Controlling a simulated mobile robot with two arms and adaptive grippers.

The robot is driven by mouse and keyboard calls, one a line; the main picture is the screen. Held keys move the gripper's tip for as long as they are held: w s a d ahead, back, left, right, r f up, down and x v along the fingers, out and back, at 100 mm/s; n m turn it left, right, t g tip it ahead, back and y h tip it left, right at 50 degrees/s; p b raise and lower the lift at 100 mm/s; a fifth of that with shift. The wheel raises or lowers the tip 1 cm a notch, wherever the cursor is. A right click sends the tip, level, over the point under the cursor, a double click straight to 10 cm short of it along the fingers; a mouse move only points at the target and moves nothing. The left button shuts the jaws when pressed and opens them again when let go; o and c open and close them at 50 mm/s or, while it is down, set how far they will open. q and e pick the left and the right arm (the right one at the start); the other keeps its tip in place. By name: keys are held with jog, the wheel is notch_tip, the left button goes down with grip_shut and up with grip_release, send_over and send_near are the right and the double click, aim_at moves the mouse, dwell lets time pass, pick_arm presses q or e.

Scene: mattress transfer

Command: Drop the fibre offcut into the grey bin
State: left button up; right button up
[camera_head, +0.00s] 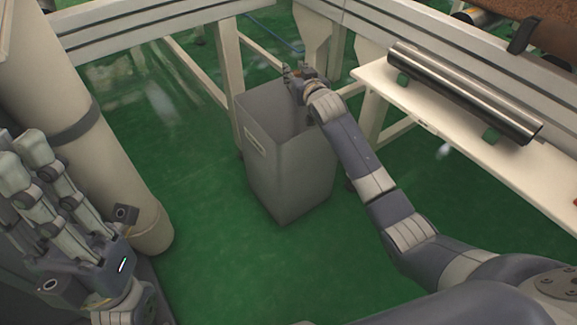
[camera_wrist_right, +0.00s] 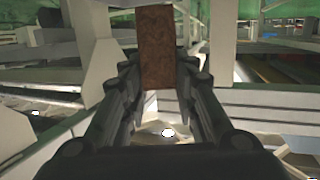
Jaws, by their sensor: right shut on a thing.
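The grey bin (camera_head: 290,175) stands on the green floor in the middle of the head view, open at the top. My right gripper (camera_head: 294,72) is at the bin's far rim, above its opening in the picture. In the right wrist view, the right gripper (camera_wrist_right: 158,85) is shut on the brown fibre offcut (camera_wrist_right: 157,45), which sticks out beyond the fingertips. I cannot make out the offcut in the head view. My left gripper (camera_head: 25,150) is at the left edge, away from the bin; its fingers point up and I cannot tell their opening.
A cream shelf (camera_head: 450,130) with a shiny metal roller (camera_head: 465,90) is right of the bin. Cream frame beams (camera_head: 160,28) run behind it. A thick cream cylinder (camera_head: 75,110) leans at the left. The floor left of the bin is clear.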

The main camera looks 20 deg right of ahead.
jog(key=shift+f, duration=0.35)
jog(key=o, duration=0.9)
jog(key=shift+c, duration=0.2)
jog(key=shift+s, duration=0.15)
jog(key=s+r, duration=0.2)
jog(key=s, duration=0.9)
jog(key=shift+s+r, duration=0.15)
jog(key=shift+s, duration=0.1)
jog(key=shift+d, duration=0.1)
